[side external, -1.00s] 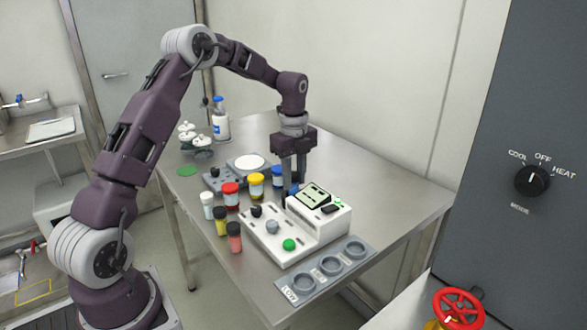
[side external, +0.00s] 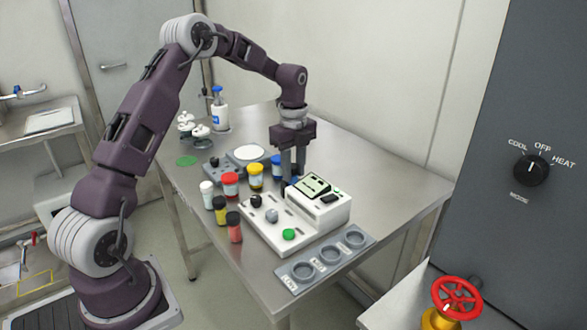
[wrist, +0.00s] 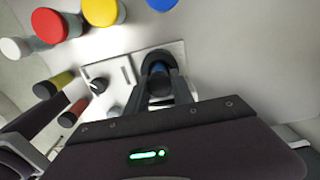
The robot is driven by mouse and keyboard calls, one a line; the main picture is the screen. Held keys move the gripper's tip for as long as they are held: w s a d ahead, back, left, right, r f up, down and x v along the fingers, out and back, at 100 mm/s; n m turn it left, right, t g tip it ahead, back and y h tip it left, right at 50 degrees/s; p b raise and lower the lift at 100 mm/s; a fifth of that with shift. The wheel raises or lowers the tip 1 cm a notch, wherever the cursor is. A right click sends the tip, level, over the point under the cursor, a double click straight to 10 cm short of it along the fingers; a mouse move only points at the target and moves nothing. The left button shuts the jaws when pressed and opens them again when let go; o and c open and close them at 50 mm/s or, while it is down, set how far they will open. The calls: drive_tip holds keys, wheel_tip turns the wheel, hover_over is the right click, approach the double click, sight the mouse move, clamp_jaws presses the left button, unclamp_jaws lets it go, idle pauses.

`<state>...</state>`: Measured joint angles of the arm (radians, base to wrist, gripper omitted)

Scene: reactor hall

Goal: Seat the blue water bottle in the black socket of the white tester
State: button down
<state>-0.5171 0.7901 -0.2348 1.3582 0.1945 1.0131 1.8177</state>
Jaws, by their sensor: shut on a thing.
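The white tester (side external: 275,232) stands on the steel table, with its raised display block at the right. My gripper (side external: 288,174) points straight down at the tester's back left corner. In the wrist view, my gripper (wrist: 160,82) is shut on the blue water bottle (wrist: 157,70), seen from above as a small blue patch between the dark fingers. The black socket (wrist: 156,55) shows as a dark round shape around the bottle's far side. The fingers hide most of the bottle and socket, so I cannot tell how deep the bottle sits.
Jars with white (side external: 206,187), red (side external: 230,179), yellow (side external: 255,170) and blue (side external: 277,160) caps stand close left of and behind the tester. Two dark-capped vials (side external: 234,226) stand at its left. A grey three-ring holder (side external: 328,262) lies in front. The table's right side is clear.

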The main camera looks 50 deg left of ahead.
drive_tip(key=shift+f, duration=0.75)
idle(1.0)
drive_tip(key=c, duration=0.5)
unclamp_jaws()
drive_tip(key=shift+r, duration=3.5)
